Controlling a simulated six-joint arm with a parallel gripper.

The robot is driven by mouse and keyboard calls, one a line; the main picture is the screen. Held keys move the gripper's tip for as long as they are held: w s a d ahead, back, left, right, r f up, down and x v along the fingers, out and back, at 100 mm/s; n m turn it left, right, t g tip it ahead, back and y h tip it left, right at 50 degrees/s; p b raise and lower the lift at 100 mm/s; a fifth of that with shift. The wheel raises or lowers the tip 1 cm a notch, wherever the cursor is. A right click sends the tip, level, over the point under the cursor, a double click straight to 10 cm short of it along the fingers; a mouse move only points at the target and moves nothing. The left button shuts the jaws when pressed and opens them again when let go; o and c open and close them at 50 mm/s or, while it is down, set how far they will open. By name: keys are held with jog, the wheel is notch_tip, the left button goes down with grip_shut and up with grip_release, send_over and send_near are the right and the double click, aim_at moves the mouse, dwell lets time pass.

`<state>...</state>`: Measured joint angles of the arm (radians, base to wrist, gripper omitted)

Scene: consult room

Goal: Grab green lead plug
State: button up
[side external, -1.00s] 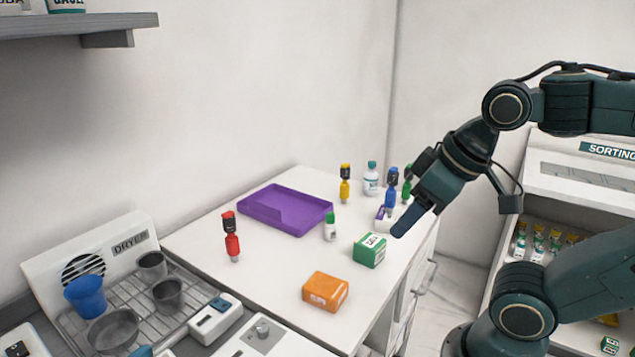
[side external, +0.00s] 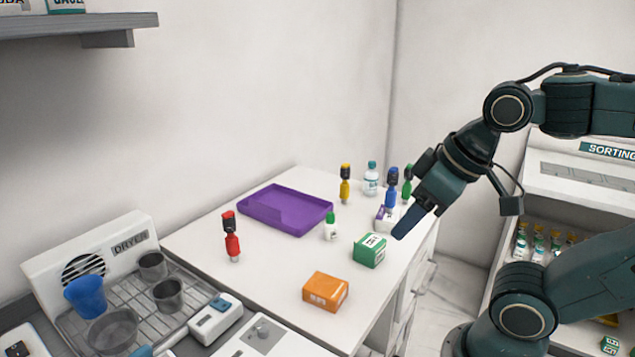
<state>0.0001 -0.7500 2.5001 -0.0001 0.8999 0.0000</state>
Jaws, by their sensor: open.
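The green lead plug (side external: 407,181) stands at the right rear of the white table, partly hidden behind my gripper and beside the blue plug (side external: 391,188). My gripper (side external: 405,226) is open and empty. It points down to the left, in front of the green plug in this view and above the table's right side. A yellow plug (side external: 345,184) stands further left at the back. A red plug (side external: 231,238) stands alone at the left of the table.
A purple tray (side external: 262,224) lies at the back left. A green box (side external: 370,250), an orange box (side external: 325,291), a small green-capped bottle (side external: 331,227) and a teal-capped bottle (side external: 371,179) stand on the table.

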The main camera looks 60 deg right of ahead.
jog(key=shift+o, duration=0.4)
jog(key=w+d+r+m+g+h, duration=0.1)
jog(key=w+d+r+m+g, duration=0.1)
jog(key=w+d+r+m, duration=0.55)
jog(key=m+g+y, duration=0.1)
jog(key=m+g, duration=0.3)
jog(key=m, duration=0.8)
send_over(409, 165)
jog(key=shift+n, duration=0.25)
jog(key=f, duration=0.9)
jog(key=shift+w+a+f, duration=0.15)
jog(key=shift+a+f, duration=0.05)
jog(key=shift+f, duration=0.2)
jog(key=shift+s+d+f, duration=0.2)
jog(key=shift+d+f, duration=0.05)
jog(key=shift+d, duration=0.15)
jog(key=shift+f, duration=4.3)
